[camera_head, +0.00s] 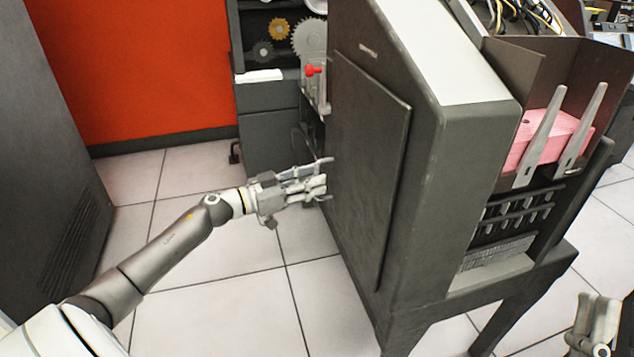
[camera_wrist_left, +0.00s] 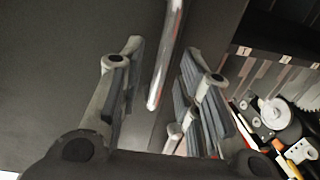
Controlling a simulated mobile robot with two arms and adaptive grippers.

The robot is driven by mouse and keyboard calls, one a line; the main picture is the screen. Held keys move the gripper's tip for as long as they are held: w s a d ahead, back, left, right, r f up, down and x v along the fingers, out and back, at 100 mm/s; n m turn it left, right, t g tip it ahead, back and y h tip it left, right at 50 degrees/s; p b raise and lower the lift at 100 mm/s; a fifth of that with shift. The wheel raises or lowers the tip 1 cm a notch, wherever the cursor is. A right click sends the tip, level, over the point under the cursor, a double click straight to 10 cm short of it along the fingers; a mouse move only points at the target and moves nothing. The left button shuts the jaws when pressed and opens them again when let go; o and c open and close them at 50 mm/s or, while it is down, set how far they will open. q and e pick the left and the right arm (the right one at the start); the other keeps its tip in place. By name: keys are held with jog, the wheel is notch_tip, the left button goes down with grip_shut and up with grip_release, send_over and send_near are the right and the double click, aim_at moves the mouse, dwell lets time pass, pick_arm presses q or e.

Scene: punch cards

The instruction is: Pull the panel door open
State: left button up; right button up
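The panel door (camera_head: 372,150) is a dark grey slab on the left side of the punch card machine (camera_head: 440,180), and it looks closed. My left gripper (camera_head: 328,174) is at the door's left edge in the head view. In the left wrist view a thin metal handle (camera_wrist_left: 168,55) runs between the two fingers of my left gripper (camera_wrist_left: 160,70). The fingers are spread apart, with gaps visible on both sides of the handle. The handle is hidden in the head view. My right gripper (camera_head: 597,322) is at the lower right corner, partly cut off, away from the door.
Another machine with gears (camera_head: 309,38) and a red knob (camera_head: 313,70) stands behind the door's far edge. A dark cabinet (camera_head: 45,150) stands at the left. The tiled floor (camera_head: 230,315) between is clear. Pink cards (camera_head: 540,138) sit in the machine's hopper.

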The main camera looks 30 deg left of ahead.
pick_arm(q)
jog(key=shift+x, duration=0.9)
jog(key=shift+c, duration=0.4)
grip_shut()
